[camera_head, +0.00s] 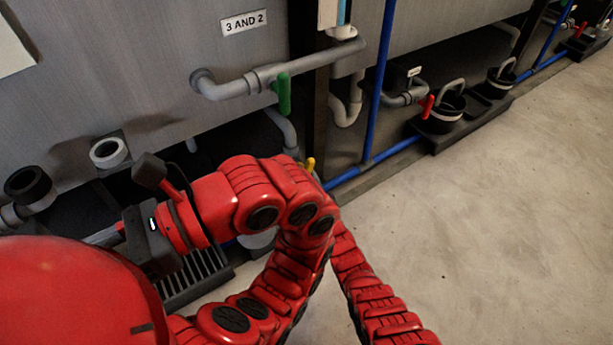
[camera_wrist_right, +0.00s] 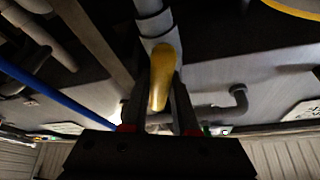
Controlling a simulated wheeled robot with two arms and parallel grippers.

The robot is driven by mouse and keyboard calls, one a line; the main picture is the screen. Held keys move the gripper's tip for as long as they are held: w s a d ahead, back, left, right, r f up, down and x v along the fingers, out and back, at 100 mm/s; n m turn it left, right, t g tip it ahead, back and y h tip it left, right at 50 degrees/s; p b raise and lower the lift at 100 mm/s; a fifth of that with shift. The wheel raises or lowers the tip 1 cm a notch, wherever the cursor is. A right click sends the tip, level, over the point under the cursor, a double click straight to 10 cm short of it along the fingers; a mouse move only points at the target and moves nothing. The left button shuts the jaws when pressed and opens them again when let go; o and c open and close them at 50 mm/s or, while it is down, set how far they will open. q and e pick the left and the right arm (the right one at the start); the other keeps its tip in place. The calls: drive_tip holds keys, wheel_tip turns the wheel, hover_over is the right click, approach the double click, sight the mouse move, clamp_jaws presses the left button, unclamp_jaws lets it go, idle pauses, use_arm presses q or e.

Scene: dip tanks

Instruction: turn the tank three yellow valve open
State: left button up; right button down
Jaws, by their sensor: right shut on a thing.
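The yellow valve's handle (camera_wrist_right: 163,72) shows in the middle of the right wrist view, at the end of a grey pipe (camera_wrist_right: 150,22). My right gripper (camera_wrist_right: 161,100) is shut on it, one finger on each side. In the head view only a small piece of the yellow valve (camera_head: 310,164) shows, low by the post. My own red arm hides the right gripper there. My left gripper (camera_head: 105,236) is at the left of the head view, by its black wrist block, away from the valve. Its fingers are too covered to tell open from shut.
A green valve (camera_head: 284,92) hangs on a grey pipe above the yellow one. A blue pipe (camera_head: 378,80) stands to the right. A red valve (camera_head: 427,107) is farther right. The floor at right is clear.

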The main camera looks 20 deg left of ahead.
drive_tip(key=n+g+y+b, duration=0.1)
drive_tip(key=n, duration=0.2)
drive_tip(key=shift+f, duration=0.2)
use_arm(q)
drive_tip(key=shift+s+d+f+g+h+b, duration=0.2)
drive_tip(key=shift+f+g+b, duration=0.1)
drive_tip(key=shift+f+g, duration=0.3)
drive_tip(key=shift+s+d+f+g+h+b, duration=0.15)
drive_tip(key=shift+f+g+h+b, duration=0.1)
drive_tip(key=shift+f+g, duration=0.35)
use_arm(e)
drive_tip(key=shift+r+n+g+y, duration=0.1)
drive_tip(key=shift+n+g+y, duration=0.6)
drive_tip(key=shift+n, duration=1)
use_arm(q)
drive_tip(key=shift+a+r, duration=0.1)
drive_tip(key=shift+r, duration=0.05)
use_arm(e)
drive_tip(key=c, duration=0.7)
unclamp_jaws()
drive_tip(key=shift+r, duration=0.1)
